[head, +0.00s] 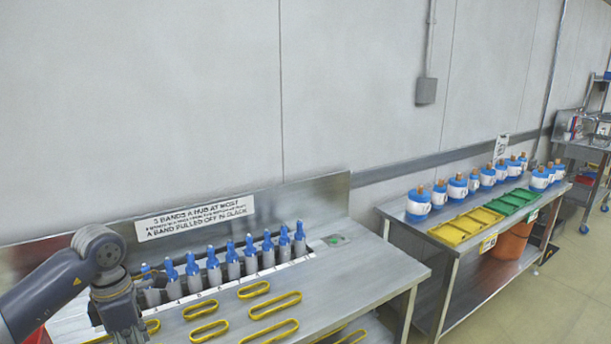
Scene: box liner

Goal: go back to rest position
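My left arm comes in from the left edge, with its wrist bent down over the left end of the near metal bench (365,277). My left gripper (124,318) points down, and its fingertips are cut off or hidden at the bottom edge, so its opening does not show. It stands in front of the left end of a row of grey hubs with blue tops (249,256), partly covering them. Several yellow oval bands (274,305) lie flat on the bench in front of the row. My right gripper is not in view.
A sign (196,218) stands behind the hubs. A second bench (459,249) to the right holds blue-and-white containers (418,207), yellow trays (454,232) and green trays (505,207). An orange bin (512,240) sits below. The near bench's right end is clear.

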